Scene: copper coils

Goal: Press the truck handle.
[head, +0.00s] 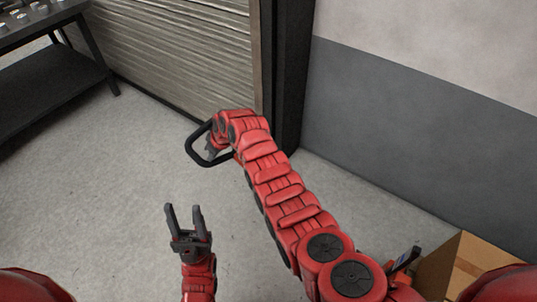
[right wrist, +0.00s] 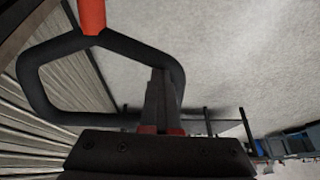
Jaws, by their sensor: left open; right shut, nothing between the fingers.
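The truck handle is a black closed loop (head: 192,150) in the head view, left of the end of my right arm. In the right wrist view the handle (right wrist: 60,45) fills the upper left, with a red shaft (right wrist: 92,14) joining its top. My right gripper (right wrist: 161,75) is shut and empty. In the head view the right gripper is mostly hidden by my arm. My left gripper (head: 183,210) is open and empty, lower and apart from the handle.
A slatted shutter (head: 180,45) and a grey-white wall (head: 420,100) stand behind. A dark table (head: 50,65) is at upper left and a cardboard box (head: 475,265) at lower right. Grey floor (head: 90,190) is clear at left. Blue objects (right wrist: 280,145) show in the right wrist view.

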